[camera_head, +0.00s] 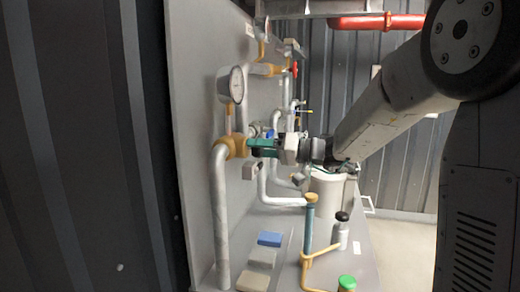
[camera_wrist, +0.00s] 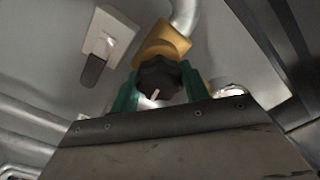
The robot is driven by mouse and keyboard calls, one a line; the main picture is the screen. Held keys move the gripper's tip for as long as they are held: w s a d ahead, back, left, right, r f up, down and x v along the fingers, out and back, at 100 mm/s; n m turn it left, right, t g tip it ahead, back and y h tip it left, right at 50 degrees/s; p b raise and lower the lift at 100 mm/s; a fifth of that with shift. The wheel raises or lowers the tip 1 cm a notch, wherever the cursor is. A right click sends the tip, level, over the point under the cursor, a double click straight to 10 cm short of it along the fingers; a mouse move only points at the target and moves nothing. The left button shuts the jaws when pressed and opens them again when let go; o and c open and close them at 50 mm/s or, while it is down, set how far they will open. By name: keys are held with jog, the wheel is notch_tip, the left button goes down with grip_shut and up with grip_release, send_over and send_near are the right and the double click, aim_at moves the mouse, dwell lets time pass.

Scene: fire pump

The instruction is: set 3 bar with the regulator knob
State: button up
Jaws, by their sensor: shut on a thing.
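The regulator knob (camera_wrist: 160,78) is black with a pale pointer line, in front of a brass body (camera_wrist: 163,42). My gripper (camera_wrist: 158,88) has green fingers on the left and right sides of the knob and is shut on it. In the head view my gripper (camera_head: 262,147) reaches left to the brass regulator body (camera_head: 232,147) on the grey panel, and the knob is hidden by the fingers there. The round gauge (camera_head: 232,85) stands above the regulator on a short brass stem. It is seen at a steep angle, and its reading is too small to tell.
A light plate with a dark lever (camera_wrist: 93,70) is left of the knob in the wrist view. Grey pipes (camera_head: 219,215) run down the panel. Below stand a blue block (camera_head: 270,239), a blue-and-brass upright (camera_head: 309,230) and a black-capped bottle (camera_head: 341,232).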

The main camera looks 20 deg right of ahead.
jog(key=shift+m, duration=0.3)
jog(key=m, duration=0.4)
jog(key=shift+m, duration=0.4)
jog(key=m, duration=0.4)
jog(key=shift+f+m, duration=0.1)
jog(key=shift+m, duration=0.2)
jog(key=m, duration=1)
jog(key=o, duration=1)
